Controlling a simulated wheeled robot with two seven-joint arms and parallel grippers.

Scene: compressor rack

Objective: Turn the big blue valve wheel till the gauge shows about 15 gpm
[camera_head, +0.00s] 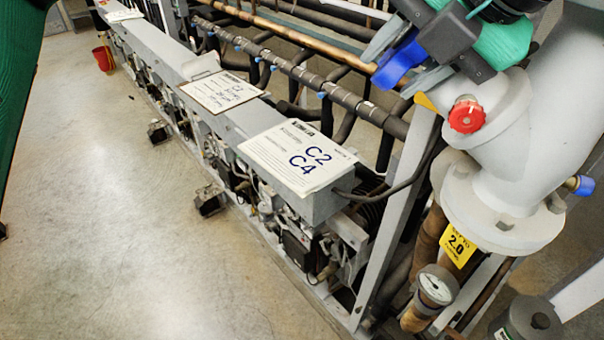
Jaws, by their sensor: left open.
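A bright blue piece (401,61) shows between the fingers. It looks like part of the big blue valve wheel, but my gripper and the frame's top edge hide the rest. I cannot tell whether the fingers touch it. A round white dial gauge (437,288) sits on a pipe at the lower right. Its needle and numbers are too small to read.
A red knob (467,117) is on the thick grey pipe (520,150) below my gripper. A yellow tag (458,246) reading 2.0 hangs under the flange. The compressor rack (225,150), with white signs, runs to the upper left. The floor (110,210) at left is mostly clear.

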